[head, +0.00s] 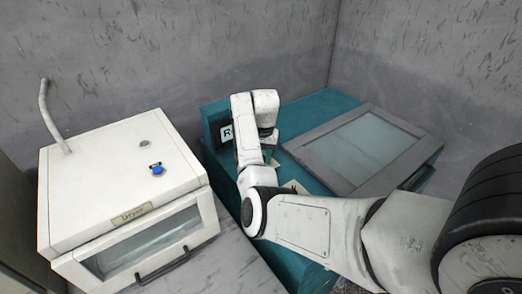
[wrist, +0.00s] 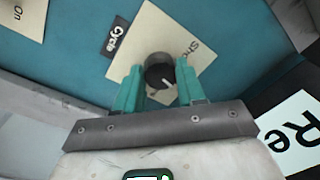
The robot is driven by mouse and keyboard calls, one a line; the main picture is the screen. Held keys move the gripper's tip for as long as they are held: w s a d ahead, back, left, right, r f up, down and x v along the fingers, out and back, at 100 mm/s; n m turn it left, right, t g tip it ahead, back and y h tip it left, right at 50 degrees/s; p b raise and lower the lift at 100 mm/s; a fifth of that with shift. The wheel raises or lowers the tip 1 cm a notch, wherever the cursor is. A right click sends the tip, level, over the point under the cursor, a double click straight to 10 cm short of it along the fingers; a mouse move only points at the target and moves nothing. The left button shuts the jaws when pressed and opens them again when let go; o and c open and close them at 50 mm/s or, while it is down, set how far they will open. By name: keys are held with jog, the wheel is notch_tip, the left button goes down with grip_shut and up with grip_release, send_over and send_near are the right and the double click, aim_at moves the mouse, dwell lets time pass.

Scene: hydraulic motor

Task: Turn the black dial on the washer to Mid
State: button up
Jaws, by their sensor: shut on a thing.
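The washer is a teal box with a grey-framed glass lid; its body (head: 322,110) shows behind and beside my arm in the head view. In the wrist view the black dial (wrist: 159,72) sits on a cream label plate (wrist: 150,38) on the teal panel. A white mark on the dial points toward the lower right. The word "Cycle" is beside the plate and "Sho..." is partly readable on it; no "Mid" is readable. My gripper (wrist: 160,78) has its teal fingers on both sides of the dial, shut on it. In the head view my arm hides the dial.
A white dryer (head: 115,185) with a blue knob (head: 157,169) and a bent pipe stands at the left on a grey surface. An "On" label (wrist: 22,10) is at the wrist view's upper left. Grey walls stand close behind the washer.

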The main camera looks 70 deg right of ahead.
jog(key=shift+r+n+p, duration=0.1)
jog(key=shift+n+p, duration=0.45)
jog(key=shift+n, duration=0.45)
jog(key=o, duration=1.1)
jog(key=shift+c, duration=0.2)
notch_tip(320, 180, up, 11)
jog(key=shift+s+d+f, duration=0.15)
jog(key=shift+s+f, duration=0.05)
jog(key=shift+s, duration=0.05)
